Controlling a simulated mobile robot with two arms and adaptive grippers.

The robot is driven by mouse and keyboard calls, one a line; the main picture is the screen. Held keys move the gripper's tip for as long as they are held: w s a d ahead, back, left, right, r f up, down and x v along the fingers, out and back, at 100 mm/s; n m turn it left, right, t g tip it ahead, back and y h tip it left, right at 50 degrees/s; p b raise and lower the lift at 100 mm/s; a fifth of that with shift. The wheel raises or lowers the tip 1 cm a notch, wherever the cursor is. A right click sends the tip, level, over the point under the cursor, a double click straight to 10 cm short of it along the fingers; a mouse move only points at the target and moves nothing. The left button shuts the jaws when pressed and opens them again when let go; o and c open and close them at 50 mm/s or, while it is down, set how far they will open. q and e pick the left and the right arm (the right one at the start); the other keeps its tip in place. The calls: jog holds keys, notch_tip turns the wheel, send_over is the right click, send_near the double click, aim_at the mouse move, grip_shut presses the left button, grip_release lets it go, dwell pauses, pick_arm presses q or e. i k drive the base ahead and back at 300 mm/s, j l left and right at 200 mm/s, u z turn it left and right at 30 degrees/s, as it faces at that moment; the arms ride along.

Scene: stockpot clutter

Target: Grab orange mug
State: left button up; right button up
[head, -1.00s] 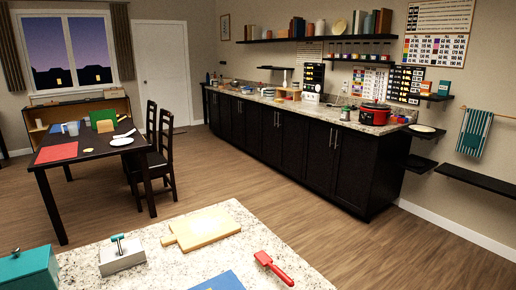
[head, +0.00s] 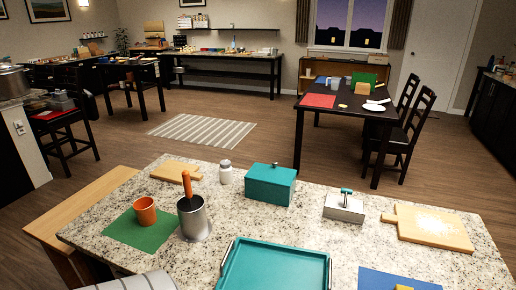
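An orange mug (head: 145,211) stands upright on a green mat (head: 122,233) at the left part of the speckled stone counter in the head view. It looks like a small orange cup; its handle is hard to make out. A grey metal pot (head: 194,219) with an orange-handled tool (head: 187,184) standing in it is close to its right. Neither of my grippers is in view.
A teal tray (head: 275,268) lies at the counter's front middle. A teal box (head: 270,185), a white-lidded jar (head: 226,172) and a wooden board (head: 177,170) stand behind. A wooden bench (head: 80,208) runs along the left edge. A striped grey item (head: 130,282) is partly cut off at bottom left.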

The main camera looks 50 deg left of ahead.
aim_at(144, 207)
jog(key=u, duration=2.65)
jog(key=i+j+z, duration=0.15)
jog(key=j+z, duration=0.3)
jog(key=l, duration=0.1)
